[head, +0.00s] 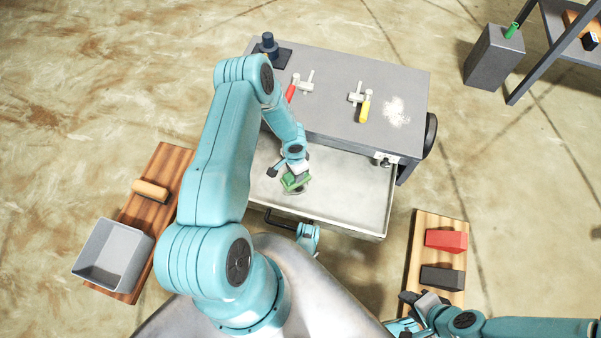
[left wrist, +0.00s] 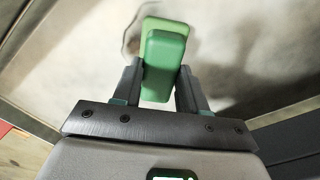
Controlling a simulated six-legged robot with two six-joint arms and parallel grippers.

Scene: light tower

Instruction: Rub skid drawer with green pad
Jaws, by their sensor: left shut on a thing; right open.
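The skid drawer (head: 345,200) is pulled out from the grey bench, with its pale floor exposed. My left gripper (head: 296,176) is inside the drawer area, shut on the green pad (head: 294,183). In the left wrist view the pad (left wrist: 163,60) sits between both fingers, over the drawer floor (left wrist: 80,50). A dark smudge (left wrist: 132,40) shows on the floor beside the pad. I cannot tell whether the pad touches the floor. My right gripper (head: 414,304) is open and empty at the lower right, by a wooden board.
The bench top (head: 330,105) carries a red-handled clamp (head: 297,88), a yellow-handled clamp (head: 361,101) and white powder (head: 397,112). The right board (head: 427,228) holds a red block (head: 446,240) and a dark block (head: 442,277). A grey bin (head: 112,254) and tan-handled brush (head: 150,190) are left.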

